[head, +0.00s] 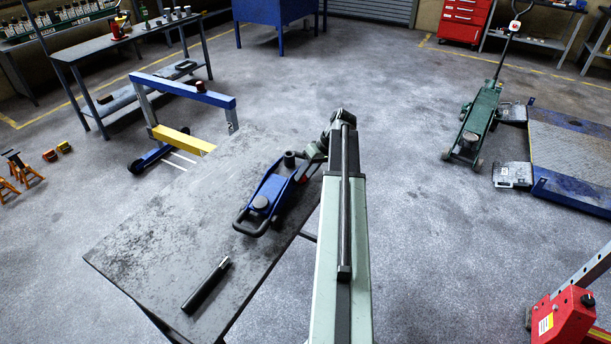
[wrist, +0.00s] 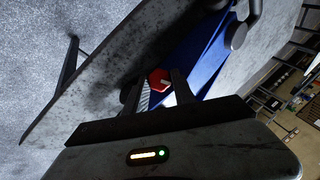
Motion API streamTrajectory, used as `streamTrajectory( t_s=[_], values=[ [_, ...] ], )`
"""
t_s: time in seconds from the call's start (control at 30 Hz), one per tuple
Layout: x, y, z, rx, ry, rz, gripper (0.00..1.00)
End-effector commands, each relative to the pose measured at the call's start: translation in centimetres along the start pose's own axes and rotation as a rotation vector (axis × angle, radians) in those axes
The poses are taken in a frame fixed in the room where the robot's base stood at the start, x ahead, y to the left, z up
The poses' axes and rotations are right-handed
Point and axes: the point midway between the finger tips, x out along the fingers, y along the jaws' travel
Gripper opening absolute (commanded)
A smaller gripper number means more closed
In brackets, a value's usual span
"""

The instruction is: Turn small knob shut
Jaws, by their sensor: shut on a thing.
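The blue trolley jack (head: 268,190) sits on the dark worktable, and its blue side also shows in the wrist view (wrist: 212,50). The small red knob (wrist: 158,78) is between the two fingers of my gripper (wrist: 158,88) in the wrist view, at the end of the jack. The gripper is shut on the knob. How far the knob is turned cannot be told.
The worktable (head: 170,235) has bare room left of the jack. A black handle bar (head: 205,287) lies near its front edge. A blue and yellow frame (head: 185,110) stands behind the table. A green jack (head: 478,125) stands on the floor at right, well apart.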

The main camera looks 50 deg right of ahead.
Motion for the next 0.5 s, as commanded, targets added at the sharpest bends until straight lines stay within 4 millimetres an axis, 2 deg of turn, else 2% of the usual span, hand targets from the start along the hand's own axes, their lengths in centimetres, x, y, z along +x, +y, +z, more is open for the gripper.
streamTrajectory(
  t_s=[0.2,0.5],
  values=[
    [0.27,0.17,0.2,0.172,-0.007,-0.073,0.0],
    [0.22,0.15,0.23,0.341,-0.008,-0.141,0.0]
  ],
)
